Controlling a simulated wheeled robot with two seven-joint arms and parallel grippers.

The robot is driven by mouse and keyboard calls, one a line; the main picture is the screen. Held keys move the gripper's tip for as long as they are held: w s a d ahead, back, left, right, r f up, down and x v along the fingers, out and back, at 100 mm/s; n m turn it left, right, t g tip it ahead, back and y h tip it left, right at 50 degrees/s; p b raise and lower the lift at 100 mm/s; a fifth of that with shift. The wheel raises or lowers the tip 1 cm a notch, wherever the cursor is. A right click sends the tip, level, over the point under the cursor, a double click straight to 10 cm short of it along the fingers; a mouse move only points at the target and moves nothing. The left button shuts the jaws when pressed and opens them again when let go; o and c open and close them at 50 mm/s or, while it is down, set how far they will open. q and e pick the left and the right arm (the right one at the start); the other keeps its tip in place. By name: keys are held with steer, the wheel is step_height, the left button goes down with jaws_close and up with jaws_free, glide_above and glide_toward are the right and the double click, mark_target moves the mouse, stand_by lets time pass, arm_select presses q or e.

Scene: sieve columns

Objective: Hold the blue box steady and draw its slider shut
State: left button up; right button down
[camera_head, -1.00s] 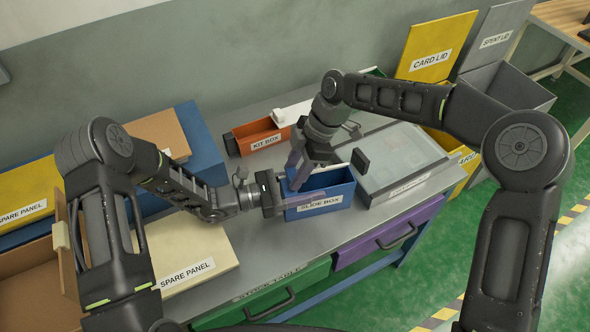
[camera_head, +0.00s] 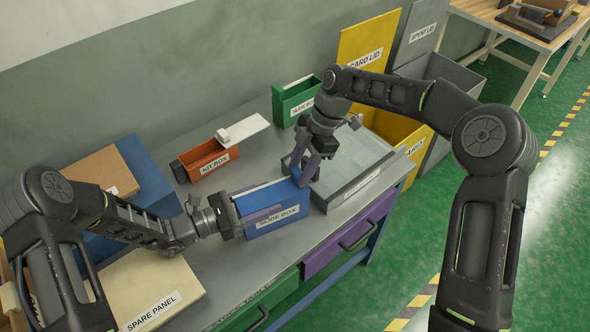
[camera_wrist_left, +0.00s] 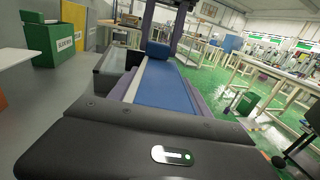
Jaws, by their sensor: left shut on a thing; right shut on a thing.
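The blue box (camera_head: 278,220), labelled SLIDE BOX, stands upright near the front edge of the table. It also shows in the left wrist view (camera_wrist_left: 168,88). My left gripper (camera_head: 256,204) is shut on the box from its left end, with one finger along the front wall. My right gripper (camera_head: 303,173) points down at the right end of the box top, shut on the slider's end. A pale strip of the slider (camera_wrist_left: 132,84) runs along the box top in the left wrist view. A blue tab (camera_wrist_left: 158,50) shows at the far end. The fingers hide much of the slider.
An orange kit box (camera_head: 207,160) with a white panel stands behind. A green box (camera_head: 297,97) stands at the back. A cream spare panel (camera_head: 150,285) lies left.

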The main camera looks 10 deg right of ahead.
arm_select(q)
steer(key=shift+a, duration=0.1)
arm_select(e)
steer(key=c, duration=1.2)
jaws_free()
steer(key=shift+w+d, duration=0.15)
steer(key=shift+d, duration=0.1)
steer(key=o, duration=0.4)
steer(key=shift+a, duration=0.1)
arm_select(q)
steer(key=shift+f, duration=0.1)
steer(key=o, duration=1.5)
steer(key=shift+c, duration=0.2)
arm_select(e)
steer(key=s+v, duration=0.1)
steer(key=v, duration=0.6)
steer(key=shift+w+r, duration=0.2)
steer(key=shift+w, duration=0.2)
